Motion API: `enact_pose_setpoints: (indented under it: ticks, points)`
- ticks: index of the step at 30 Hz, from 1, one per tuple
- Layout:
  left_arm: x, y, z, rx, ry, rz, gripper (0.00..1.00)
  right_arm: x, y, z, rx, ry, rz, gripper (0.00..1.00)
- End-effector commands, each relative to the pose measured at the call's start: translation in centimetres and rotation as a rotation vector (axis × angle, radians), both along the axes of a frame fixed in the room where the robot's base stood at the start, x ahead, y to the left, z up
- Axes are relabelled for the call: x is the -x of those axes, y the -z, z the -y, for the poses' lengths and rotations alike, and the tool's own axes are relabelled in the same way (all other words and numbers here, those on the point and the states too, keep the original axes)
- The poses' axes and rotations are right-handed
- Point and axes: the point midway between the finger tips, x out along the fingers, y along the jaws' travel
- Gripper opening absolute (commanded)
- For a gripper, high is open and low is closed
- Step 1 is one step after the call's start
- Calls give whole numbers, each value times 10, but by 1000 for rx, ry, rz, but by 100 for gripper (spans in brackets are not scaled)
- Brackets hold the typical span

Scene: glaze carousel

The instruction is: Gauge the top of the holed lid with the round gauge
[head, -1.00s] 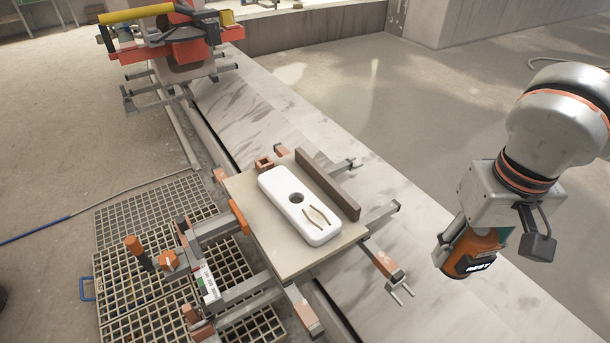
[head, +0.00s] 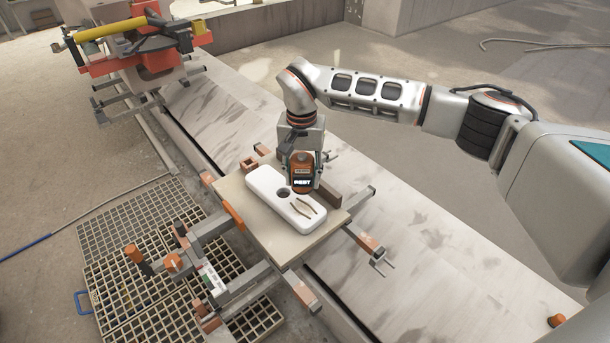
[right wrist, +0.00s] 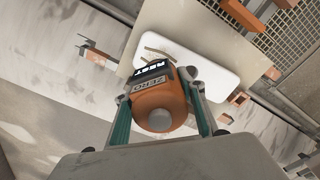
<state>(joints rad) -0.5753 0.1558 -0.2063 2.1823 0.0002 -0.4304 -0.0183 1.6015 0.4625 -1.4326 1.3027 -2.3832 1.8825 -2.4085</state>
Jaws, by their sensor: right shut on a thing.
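The white holed lid (head: 262,186) lies flat on a beige board, with its round dark hole (head: 283,193) and a thin, brownish two-armed shape (head: 303,208) on top. It also shows in the right wrist view (right wrist: 212,72). My right gripper (head: 303,183) is shut on the round gauge (head: 301,171), an orange and black body with a label. In the right wrist view the gauge (right wrist: 158,100) sits between both fingers. It is over the lid's far side, near the hole. I cannot tell whether it touches the lid. My left gripper is not in view.
Grid floor panels (head: 130,225) lie left. A red and yellow machine (head: 135,45) stands at the back left.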

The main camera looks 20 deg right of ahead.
Motion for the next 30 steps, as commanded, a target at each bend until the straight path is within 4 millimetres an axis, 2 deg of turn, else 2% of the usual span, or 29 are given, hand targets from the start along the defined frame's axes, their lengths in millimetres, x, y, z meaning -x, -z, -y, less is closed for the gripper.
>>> enact_pose_setpoints:
  ticks: [5, 15, 18, 24, 30]
  points:
    - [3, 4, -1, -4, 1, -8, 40, -1, 11, -1, -1, 14, -3, 20]
    - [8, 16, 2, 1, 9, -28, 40, 1, 50, 0, -1, 14, -11, 20]
    - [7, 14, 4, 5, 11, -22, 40, 1, 59, 0, -1, 14, -10, 20]
    - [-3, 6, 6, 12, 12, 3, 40, 0, 71, 0, -1, 14, -6, 20]
    - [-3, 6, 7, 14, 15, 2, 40, -1, 73, 0, 0, 14, -1, 20]
